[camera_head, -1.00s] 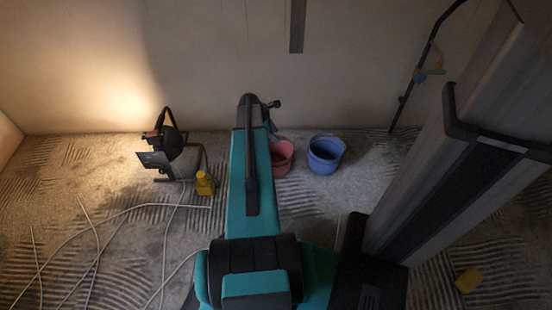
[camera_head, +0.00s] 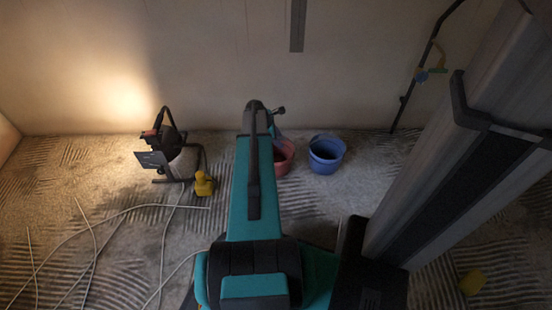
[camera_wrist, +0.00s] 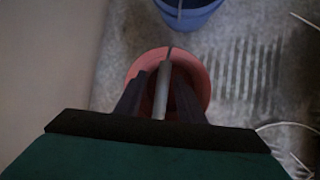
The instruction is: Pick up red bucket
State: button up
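The red bucket (camera_head: 286,162) stands on the floor near the back wall, partly hidden behind my arm in the head view. In the wrist view the red bucket (camera_wrist: 201,78) lies under my gripper (camera_wrist: 160,82), seen from above. The two dark fingers are apart, one on each side of a pale grey bar with a thin dark end that crosses the bucket's opening; it looks like the bucket's handle. I cannot tell how far above it the fingertips are. In the head view the fingers are hidden behind my arm.
A blue bucket (camera_head: 326,156) stands close to the right of the red one. A work lamp (camera_head: 170,145) and a yellow object (camera_head: 204,184) stand to the left, with pale cables (camera_head: 95,235) on the floor.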

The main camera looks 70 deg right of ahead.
jog(key=b+x, duration=0.1)
jog(key=x, duration=0.2)
jog(key=shift+s+f, duration=0.15)
jog(key=shift+f, duration=0.15)
dwell(0.3)
grip_shut()
